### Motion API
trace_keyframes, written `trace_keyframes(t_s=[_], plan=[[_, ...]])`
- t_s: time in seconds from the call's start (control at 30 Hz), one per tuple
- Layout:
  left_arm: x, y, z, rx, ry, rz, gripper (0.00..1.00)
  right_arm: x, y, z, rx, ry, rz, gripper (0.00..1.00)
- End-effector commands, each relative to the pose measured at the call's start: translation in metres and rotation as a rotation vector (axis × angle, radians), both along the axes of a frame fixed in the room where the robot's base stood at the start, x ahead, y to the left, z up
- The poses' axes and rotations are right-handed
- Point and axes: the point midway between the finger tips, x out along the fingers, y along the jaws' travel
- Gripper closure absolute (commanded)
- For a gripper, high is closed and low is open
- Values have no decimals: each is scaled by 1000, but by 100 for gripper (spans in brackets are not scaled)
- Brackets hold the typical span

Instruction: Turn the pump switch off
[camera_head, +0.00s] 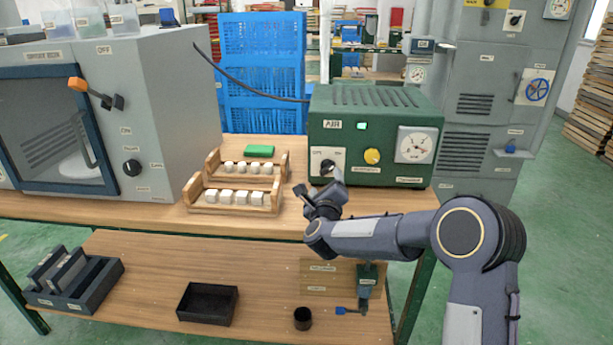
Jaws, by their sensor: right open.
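The green pump box (375,115), labelled AIR, stands on the upper shelf with a small green lamp (362,126) lit on its front. The pump switch (327,166) is a dark knob on a white plate at the left of that front, partly covered by my gripper. Its exact setting is too small to read. My right gripper (318,184) is open, just below and in front of the switch. I cannot tell whether it touches the knob. My left gripper is out of view.
A yellow knob (372,157) and a round gauge (414,145) sit right of the switch. Two wooden racks (195,191) with white pieces and a green block (258,149) lie to the left. A grey cabinet (180,110) stands further left. A lower shelf (265,275) holds trays.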

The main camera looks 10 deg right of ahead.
Motion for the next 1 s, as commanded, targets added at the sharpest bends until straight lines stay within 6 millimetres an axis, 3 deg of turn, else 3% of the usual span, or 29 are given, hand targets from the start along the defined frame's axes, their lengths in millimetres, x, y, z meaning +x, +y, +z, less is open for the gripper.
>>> trace_keyframes(t_s=[0.17,0.53,0.93,1.0], plan=[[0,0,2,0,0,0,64,15,-5,-3,23,-14,-20,28],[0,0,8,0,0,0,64,67,-20,-3,20,-12,-18,28],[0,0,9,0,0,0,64,76,-23,-4,18,-10,-16,28],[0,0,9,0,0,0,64,76,-23,-4,18,-10,-16,36]])
